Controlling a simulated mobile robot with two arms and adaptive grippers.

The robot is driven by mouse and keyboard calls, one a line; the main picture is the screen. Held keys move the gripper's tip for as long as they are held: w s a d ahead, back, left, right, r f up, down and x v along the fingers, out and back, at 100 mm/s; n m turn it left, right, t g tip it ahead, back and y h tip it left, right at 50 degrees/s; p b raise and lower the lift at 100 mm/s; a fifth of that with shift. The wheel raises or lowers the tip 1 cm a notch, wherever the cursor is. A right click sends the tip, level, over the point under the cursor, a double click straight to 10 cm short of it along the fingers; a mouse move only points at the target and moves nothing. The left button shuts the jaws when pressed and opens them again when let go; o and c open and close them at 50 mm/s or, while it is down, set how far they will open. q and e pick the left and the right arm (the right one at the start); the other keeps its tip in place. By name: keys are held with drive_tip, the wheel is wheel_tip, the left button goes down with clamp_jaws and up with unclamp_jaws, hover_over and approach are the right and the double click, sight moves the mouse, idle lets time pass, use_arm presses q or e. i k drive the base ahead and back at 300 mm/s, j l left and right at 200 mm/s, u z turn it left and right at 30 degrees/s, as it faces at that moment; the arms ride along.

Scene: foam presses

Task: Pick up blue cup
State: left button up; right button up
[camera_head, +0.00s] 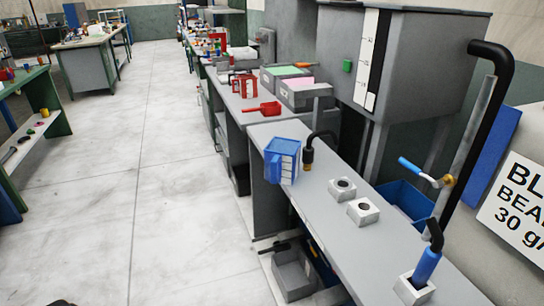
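The blue cup (276,160) stands upright on the left edge of the grey workbench (325,222). It is boxy, with a pale marked scale on its right-hand face. A black curved hose or pipe with a brass-coloured end (307,158) is close to its right side; I cannot tell if they touch. Neither of my grippers can be made out in the head view. A small dark shape shows at the bottom left edge, too little to identify.
Two white blocks with round holes (363,212) sit on the bench right of the cup. A red scoop (262,109) lies on the bench behind. A grey bin (293,274) is below the bench. The pale floor (120,220) to the left is clear.

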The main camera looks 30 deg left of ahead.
sight(282, 155)
drive_tip(key=u, duration=1)
